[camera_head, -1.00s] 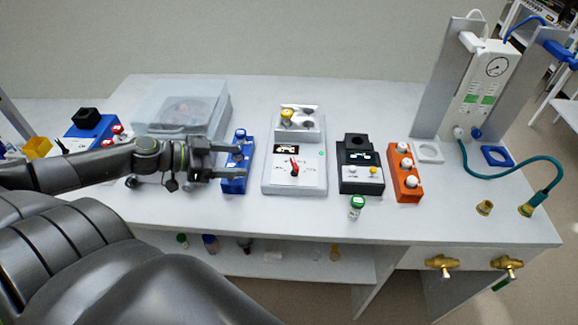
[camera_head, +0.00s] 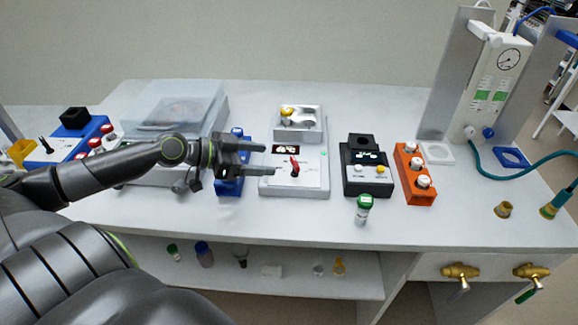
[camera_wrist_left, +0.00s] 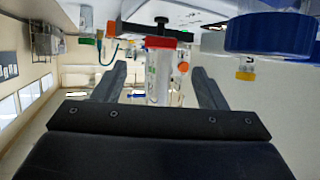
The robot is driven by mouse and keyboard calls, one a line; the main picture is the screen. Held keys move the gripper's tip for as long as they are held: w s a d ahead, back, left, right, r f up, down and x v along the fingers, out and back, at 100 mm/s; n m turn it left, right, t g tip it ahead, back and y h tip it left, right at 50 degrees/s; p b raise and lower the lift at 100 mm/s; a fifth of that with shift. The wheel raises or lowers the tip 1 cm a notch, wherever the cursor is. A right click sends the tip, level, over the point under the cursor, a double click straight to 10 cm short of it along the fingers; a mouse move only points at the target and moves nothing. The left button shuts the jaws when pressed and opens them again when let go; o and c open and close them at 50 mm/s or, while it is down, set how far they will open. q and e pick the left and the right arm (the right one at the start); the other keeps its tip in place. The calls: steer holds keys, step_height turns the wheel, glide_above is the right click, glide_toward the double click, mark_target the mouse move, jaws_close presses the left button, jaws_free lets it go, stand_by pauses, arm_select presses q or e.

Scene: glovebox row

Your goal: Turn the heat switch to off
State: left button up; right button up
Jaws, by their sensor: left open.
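The heat switch (camera_head: 294,168) is a small red lever on the front panel of a white device (camera_head: 310,187) in the middle of the bench. The lever stands up and leans slightly to the upper left; its label is too small to read. My left gripper (camera_head: 268,159) is open and empty just left of the lever, its fingers pointing right over the device's left edge. I cannot tell contact with the lever. My right gripper is out of view.
A blue rack (camera_head: 230,187) lies under my left gripper. A black device (camera_head: 366,182), an orange rack (camera_head: 414,180) and a green-capped vial (camera_head: 363,209) stand to the right. A clear-lidded box (camera_head: 172,108) is behind my arm. The bench's front strip is mostly clear.

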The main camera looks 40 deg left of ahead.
mark_target(294, 161)
arm_select(q)
steer(key=shift+x, duration=4)
steer(key=shift+p, duration=0.3)
steer(key=c, duration=1)
